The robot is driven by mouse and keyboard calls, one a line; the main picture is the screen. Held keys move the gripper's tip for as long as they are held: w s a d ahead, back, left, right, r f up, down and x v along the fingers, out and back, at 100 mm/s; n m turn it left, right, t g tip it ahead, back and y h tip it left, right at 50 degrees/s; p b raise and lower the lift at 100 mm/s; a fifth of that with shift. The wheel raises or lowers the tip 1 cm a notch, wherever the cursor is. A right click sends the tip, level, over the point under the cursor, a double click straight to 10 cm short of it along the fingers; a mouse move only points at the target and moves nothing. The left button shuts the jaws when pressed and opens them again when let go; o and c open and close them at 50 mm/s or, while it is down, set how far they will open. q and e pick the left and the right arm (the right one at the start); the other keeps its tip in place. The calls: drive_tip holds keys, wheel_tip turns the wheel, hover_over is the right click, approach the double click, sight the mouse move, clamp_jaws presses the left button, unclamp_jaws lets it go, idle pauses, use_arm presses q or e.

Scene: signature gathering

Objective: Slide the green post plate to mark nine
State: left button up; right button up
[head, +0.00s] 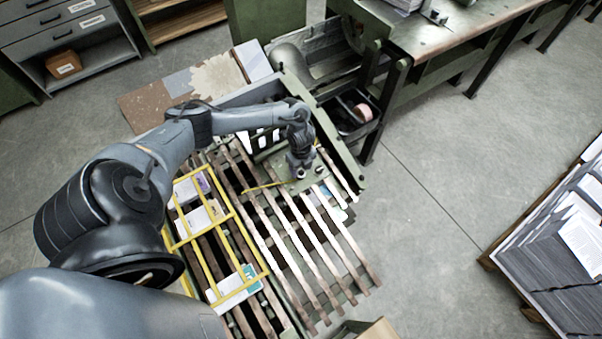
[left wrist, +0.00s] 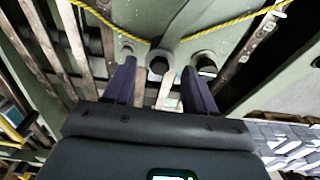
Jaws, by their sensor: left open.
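A green post plate (head: 275,172) lies at the far end of the slatted rack, partly hidden by my left gripper (head: 301,174). A yellow cord runs across it. In the left wrist view, the green plate (left wrist: 205,40) carries a dark round post (left wrist: 160,62) with a knob or bolt on each side. My left gripper (left wrist: 160,78) is open, with its two fingers on either side of the post. I cannot tell whether they touch it. No number marks can be read. My right gripper is not in view.
The slatted rack (head: 290,240) spreads below the arm, with a yellow frame (head: 218,238) and papers on its left. A green bench (head: 425,35) stands behind. A pallet of paper stacks (head: 555,245) is at the right. The grey floor between is clear.

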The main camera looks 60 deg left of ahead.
sight(301, 172)
use_arm(q)
drive_tip(key=shift+f+b, duration=0.3)
drive_tip(key=shift+f, duration=1.5)
clamp_jaws()
